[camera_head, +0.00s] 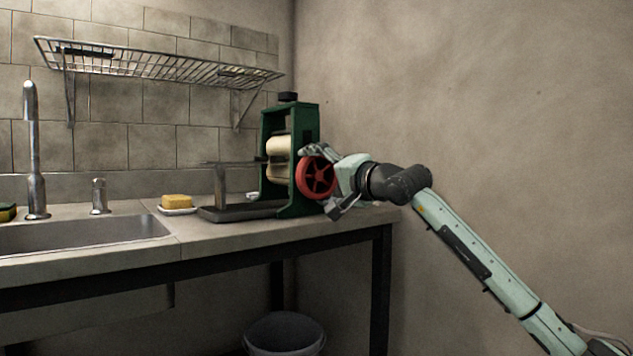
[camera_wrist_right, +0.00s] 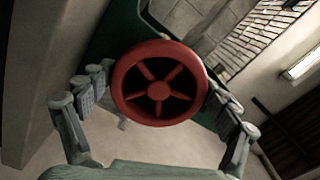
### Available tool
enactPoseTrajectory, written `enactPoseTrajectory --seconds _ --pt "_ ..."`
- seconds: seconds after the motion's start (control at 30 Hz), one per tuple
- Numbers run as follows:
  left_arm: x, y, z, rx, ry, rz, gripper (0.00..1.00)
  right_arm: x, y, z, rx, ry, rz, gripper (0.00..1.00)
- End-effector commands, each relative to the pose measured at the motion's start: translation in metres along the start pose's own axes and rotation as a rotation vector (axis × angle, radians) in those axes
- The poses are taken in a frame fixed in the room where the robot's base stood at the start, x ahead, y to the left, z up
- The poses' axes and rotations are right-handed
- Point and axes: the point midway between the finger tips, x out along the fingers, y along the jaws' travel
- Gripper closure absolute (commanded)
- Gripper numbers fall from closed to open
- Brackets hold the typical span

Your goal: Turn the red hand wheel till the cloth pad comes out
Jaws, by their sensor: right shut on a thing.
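The red hand wheel (camera_head: 316,177) is on the right side of a green-framed wringer (camera_head: 302,205) that stands on the counter. The wringer has two pale rollers (camera_head: 279,160). My right gripper (camera_head: 325,181) is at the wheel from the right, one finger above and one below it. In the right wrist view the red wheel (camera_wrist_right: 160,84) sits between the two fingers of my right gripper (camera_wrist_right: 160,98), which is shut on it. A thin flat grey piece (camera_head: 230,163) shows at the left of the rollers; I cannot tell whether it is the cloth pad. My left gripper is not in view.
A dark tray (camera_head: 212,215) lies under and left of the wringer. A yellow sponge on a white dish (camera_head: 178,210), a tap (camera_head: 33,150) and a sink (camera_head: 85,235) are further left. A wire shelf (camera_head: 160,68) hangs above. A bucket (camera_head: 284,335) stands below the counter.

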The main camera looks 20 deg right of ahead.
Motion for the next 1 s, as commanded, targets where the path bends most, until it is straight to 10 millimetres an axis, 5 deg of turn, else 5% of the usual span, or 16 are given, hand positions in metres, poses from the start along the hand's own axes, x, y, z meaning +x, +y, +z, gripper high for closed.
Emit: enactPoseTrajectory --seconds 0.6,1.0 --pt "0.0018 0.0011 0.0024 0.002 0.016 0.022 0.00 0.0000 -0.0026 -0.0010 0.557 0.001 -0.001 0.41" --pt "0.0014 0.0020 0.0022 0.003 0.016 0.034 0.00 -0.0002 -0.0032 -0.0021 0.751 0.002 0.000 0.41"
